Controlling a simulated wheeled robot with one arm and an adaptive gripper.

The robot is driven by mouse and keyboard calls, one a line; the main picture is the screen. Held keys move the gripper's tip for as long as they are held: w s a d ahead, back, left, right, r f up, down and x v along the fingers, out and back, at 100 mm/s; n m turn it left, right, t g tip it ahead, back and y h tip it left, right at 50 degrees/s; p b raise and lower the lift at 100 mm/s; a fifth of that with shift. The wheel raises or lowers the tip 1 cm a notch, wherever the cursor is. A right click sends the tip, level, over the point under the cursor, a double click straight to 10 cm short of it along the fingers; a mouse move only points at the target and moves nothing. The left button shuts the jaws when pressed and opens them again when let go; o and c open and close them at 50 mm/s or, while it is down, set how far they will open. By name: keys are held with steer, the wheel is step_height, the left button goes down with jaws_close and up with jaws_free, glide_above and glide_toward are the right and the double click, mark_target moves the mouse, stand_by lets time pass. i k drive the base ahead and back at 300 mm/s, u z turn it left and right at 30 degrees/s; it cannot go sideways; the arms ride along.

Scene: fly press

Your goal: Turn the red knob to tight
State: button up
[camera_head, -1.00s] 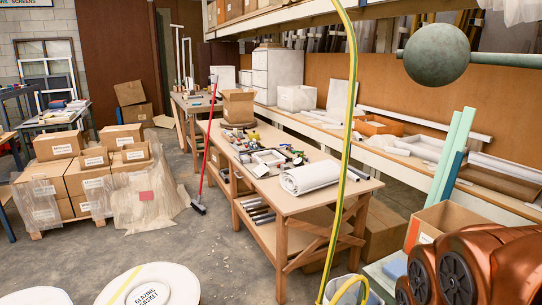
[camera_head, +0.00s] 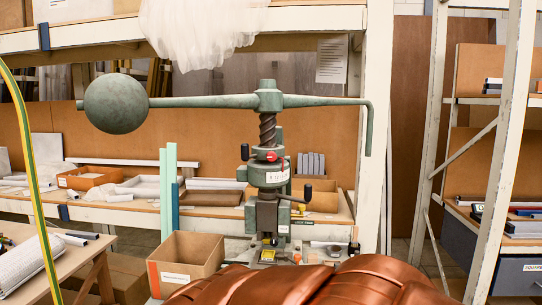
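The green fly press (camera_head: 268,180) stands upright on a bench in the middle of the view, with its long horizontal arm and a big round ball weight (camera_head: 116,103) at the left end. The small red knob (camera_head: 271,156) is on the front of the press, just below the threaded screw (camera_head: 267,130). Which way the knob is set is too small to tell. A black handle (camera_head: 292,199) sticks out lower on the press. My copper-coloured arm fills the bottom of the view, below the press and apart from the knob. My gripper is not in view.
An open cardboard box (camera_head: 186,262) stands left of the press. A white shelf post (camera_head: 376,130) rises to its right. The ball arm spans above the bench. A yellow-green hose (camera_head: 30,170) hangs at the far left. A worktable (camera_head: 70,262) is at lower left.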

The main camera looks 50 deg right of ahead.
mark_target(271, 156)
steer(key=z, duration=1.4)
